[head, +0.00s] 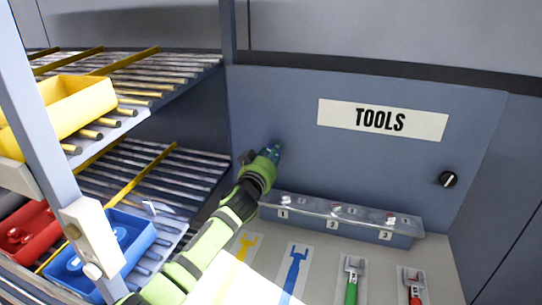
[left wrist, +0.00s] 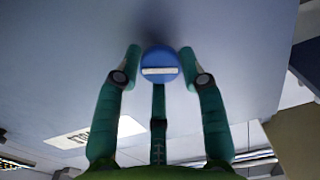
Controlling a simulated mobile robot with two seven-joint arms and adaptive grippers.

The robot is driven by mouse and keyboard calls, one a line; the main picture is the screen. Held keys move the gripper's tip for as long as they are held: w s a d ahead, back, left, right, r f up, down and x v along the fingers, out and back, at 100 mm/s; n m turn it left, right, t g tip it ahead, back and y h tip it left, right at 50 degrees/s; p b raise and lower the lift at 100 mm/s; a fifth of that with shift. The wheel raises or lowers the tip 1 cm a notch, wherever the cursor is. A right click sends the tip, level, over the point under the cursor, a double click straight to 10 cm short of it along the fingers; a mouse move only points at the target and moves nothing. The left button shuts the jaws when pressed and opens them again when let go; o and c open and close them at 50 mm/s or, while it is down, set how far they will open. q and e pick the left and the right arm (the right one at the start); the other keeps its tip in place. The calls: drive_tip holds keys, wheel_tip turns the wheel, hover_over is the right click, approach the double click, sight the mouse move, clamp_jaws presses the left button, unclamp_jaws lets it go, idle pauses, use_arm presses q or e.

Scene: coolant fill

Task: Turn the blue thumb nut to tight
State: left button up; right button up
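The blue thumb nut (left wrist: 160,58) shows in the left wrist view as a round blue head with a white bar that lies level across it. It is set against the grey-blue panel. My left gripper (left wrist: 160,56) has its teal fingers on both sides of the nut, with a narrow gap seeming to show at each side. A further finger stands just below the nut. In the head view my left gripper (head: 272,152) reaches the panel left of the TOOLS label, and its fingers hide most of the nut. My right gripper is not in view.
A clear numbered rack (head: 340,219) sits below the panel. Several wrench outlines and tools lie on the bench (head: 325,262) in front. A black knob (head: 447,179) is on the panel at the right. Shelves at the left hold a yellow bin (head: 75,105), a blue bin (head: 135,235) and a red bin (head: 35,222).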

use_arm(q)
drive_tip(key=shift+f, duration=0.2)
drive_tip(key=shift+a+m+p, duration=0.2)
drive_tip(key=shift+m+p, duration=0.95)
drive_tip(key=shift+m, duration=6.55)
drive_tip(key=shift+r, duration=0.1)
drive_tip(key=o, duration=1.1)
drive_tip(key=shift+w, duration=0.1)
drive_tip(key=v, duration=1.2)
